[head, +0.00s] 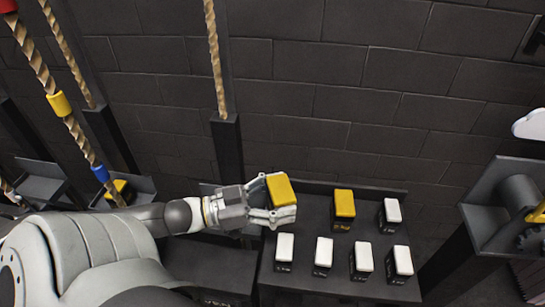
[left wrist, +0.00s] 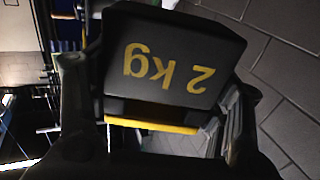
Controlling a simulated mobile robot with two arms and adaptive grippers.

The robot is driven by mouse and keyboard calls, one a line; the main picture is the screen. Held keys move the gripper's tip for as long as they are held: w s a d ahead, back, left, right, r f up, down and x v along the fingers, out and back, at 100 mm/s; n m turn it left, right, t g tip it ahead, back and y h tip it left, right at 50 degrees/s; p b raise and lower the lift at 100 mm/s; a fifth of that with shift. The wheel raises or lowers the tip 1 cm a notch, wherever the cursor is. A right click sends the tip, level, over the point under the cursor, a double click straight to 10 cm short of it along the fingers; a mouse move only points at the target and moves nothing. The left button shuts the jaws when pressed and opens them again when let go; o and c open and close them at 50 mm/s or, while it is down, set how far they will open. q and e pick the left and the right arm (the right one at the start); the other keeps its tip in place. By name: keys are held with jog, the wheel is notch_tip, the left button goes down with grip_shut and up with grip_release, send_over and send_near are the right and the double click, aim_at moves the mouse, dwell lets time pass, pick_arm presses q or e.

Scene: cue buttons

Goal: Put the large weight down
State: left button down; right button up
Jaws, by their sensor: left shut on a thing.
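My left gripper (head: 272,205) is shut on a large weight (head: 281,189) with a yellow top, above the back left part of a dark table (head: 300,290). In the left wrist view this weight (left wrist: 180,60) is a black block marked "2 kg" in yellow, upside down in the picture, between the two fingers. Whether its base touches the table is hidden. A second yellow-topped weight (head: 344,203) stands on the table to the right of the gripper. My right gripper is not in view.
Several smaller white-topped weights stand on the table, one at the back right (head: 393,211) and a row along the front (head: 324,252). A dark brick wall (head: 340,105) rises behind. Ropes (head: 215,60) hang at the left. A dark stand (head: 500,195) is at the right.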

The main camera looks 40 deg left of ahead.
pick_arm(q)
jog(key=shift+w+d+r, duration=0.1)
jog(key=shift+w, duration=0.5)
jog(key=shift+w+a+f+b, duration=0.2)
jog(key=shift+w+f+b, duration=0.95)
jog(key=shift+w+f, duration=2)
jog(key=shift+w+f, duration=0.15)
jog(key=shift+f, duration=1.55)
jog(key=shift+c, duration=2.4)
grip_release()
jog(key=shift+f, duration=0.4)
jog(key=o, duration=0.3)
jog(key=shift+s+r, duration=0.1)
jog(key=shift+s, duration=0.15)
